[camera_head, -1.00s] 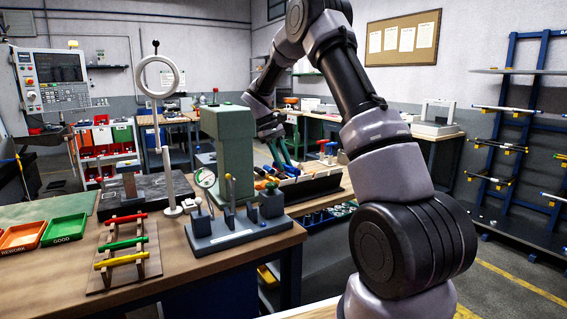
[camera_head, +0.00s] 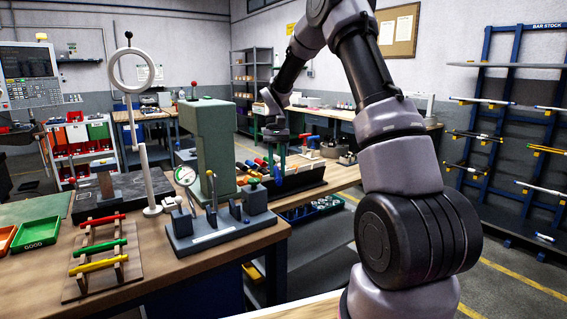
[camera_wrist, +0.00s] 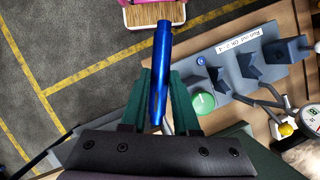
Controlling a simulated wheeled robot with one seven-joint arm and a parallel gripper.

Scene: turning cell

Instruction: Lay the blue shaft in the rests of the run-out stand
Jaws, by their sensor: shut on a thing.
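The blue shaft (camera_wrist: 161,62) is clamped between the green fingers of my gripper (camera_wrist: 160,85) in the wrist view, its far end sticking out beyond the fingertips. The run-out stand (camera_head: 228,235), a grey-blue base with upright rests and a dial gauge (camera_head: 185,176), stands on the front bench. The stand also shows in the wrist view (camera_wrist: 233,50), right of the shaft and apart from it.
A wooden rack (camera_head: 100,279) holds red, green and yellow shafts left of the stand. A tall ring stand (camera_head: 150,190) and the green column (camera_head: 212,140) rise close behind the stand. A dark tray of coloured-handled tools (camera_head: 300,184) lies near my gripper.

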